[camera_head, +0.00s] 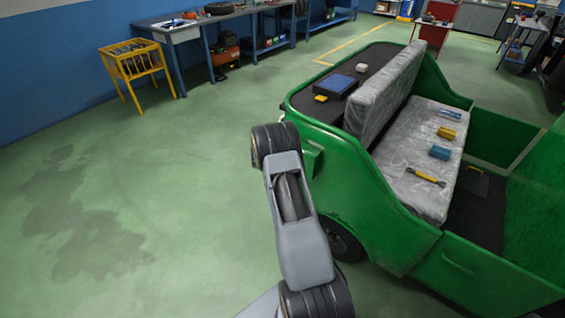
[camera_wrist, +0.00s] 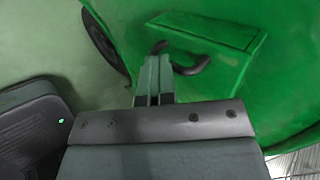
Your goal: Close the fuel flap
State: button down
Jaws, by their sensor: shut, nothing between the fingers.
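The green rickshaw (camera_head: 350,185) stands right of my arm in the head view. The fuel flap (camera_head: 312,156) is a small green panel on its near side, seeming to stand out from the body. In the wrist view the flap (camera_wrist: 215,36) is a rectangular panel with a pale raised edge; how far open it is, I cannot tell. A dark curved handle (camera_wrist: 194,67) shows at its lower left. My gripper (camera_wrist: 152,82) is shut and empty, its fingers overlapping the handle in the picture; whether they touch, I cannot tell. My arm hides the gripper in the head view.
A dark wheel (camera_head: 343,241) is under the rickshaw's side. The wrapped seat (camera_head: 405,165) carries several small items. A yellow basket stand (camera_head: 137,66) and a workbench (camera_head: 225,16) are at the back left. The floor to the left is clear.

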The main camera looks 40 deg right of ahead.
jog(key=a+r+n+t+y, duration=0.1)
jog(key=a+r+n+y, duration=0.25)
jog(key=a+n, duration=0.4)
jog(key=s+a+r+n+t+y, duration=0.1)
jog(key=a+r+n+t+y, duration=0.2)
jog(key=a, duration=0.7)
jog(key=a+r+n+y, duration=0.3)
jog(key=a+r+n, duration=0.1)
jog(key=a+n, duration=0.4)
jog(key=s+a+r+n+g, duration=0.1)
jog(key=s+r+n, duration=0.3)
jog(key=s, duration=0.4)
jog(key=s+a+r+n+g, duration=0.1)
jog(key=s+a+r+n, duration=0.2)
jog(key=s, duration=0.6)
jog(key=s+a+r+n, duration=0.2)
jog(key=s+r+n, duration=0.5)
jog(key=s, duration=0.1)
jog(key=shift+s+a+r+g+h, duration=0.3)
jog(key=shift+s+g+h, duration=0.05)
jog(key=shift+s+g, duration=0.05)
